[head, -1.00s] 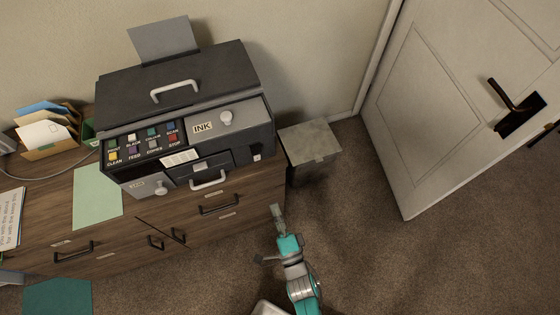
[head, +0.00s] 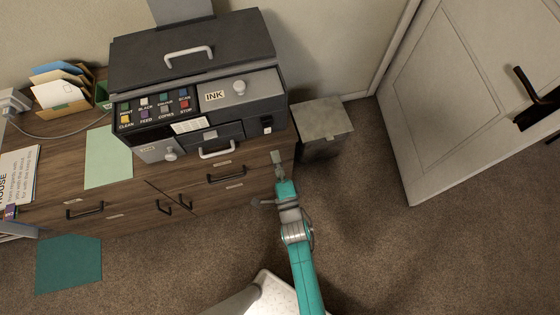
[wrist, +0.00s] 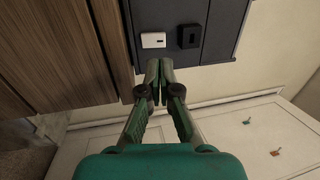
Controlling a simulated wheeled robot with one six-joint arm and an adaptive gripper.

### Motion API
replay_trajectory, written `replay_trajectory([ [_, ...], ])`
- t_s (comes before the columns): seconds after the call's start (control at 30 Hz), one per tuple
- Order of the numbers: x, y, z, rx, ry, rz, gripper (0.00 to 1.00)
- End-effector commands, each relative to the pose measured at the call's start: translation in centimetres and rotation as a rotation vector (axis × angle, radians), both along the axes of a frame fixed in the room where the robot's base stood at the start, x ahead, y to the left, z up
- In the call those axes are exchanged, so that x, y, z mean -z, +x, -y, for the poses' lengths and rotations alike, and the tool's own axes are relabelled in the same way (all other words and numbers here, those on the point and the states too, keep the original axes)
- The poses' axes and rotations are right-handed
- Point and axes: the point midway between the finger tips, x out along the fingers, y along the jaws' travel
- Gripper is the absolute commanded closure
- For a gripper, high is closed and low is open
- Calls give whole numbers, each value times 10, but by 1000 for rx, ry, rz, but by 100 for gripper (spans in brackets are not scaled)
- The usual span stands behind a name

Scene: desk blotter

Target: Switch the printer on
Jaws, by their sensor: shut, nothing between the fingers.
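The dark grey printer (head: 190,60) stands on the wooden cabinet in the head view, with a panel of coloured buttons (head: 155,109) at its front left. A small white switch-like part (head: 267,120) is at the right end of its front. In the wrist view this white part (wrist: 153,40) sits beside a black one (wrist: 190,37) on the dark printer face. My gripper (head: 277,157) is shut and empty, below and in front of that corner. In the wrist view its fingertips (wrist: 160,66) point at the face just short of the two parts; contact cannot be told.
The wooden cabinet (head: 135,197) has drawers with black handles just left of my gripper. A grey lidded bin (head: 325,118) stands right of the cabinet. A white door (head: 450,100) stands at the right. The carpet between is clear.

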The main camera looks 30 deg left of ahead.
Motion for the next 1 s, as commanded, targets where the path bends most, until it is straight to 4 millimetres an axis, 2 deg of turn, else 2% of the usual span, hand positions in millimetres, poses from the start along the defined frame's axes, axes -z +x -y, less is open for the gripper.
replay_trajectory([
  [0.2, -8, 25, -29, 0, 1, 0, 100],
  [0.4, -11, 38, -44, 0, 1, -1, 100],
  [1.0, -15, 45, -52, 0, 0, -1, 100],
])
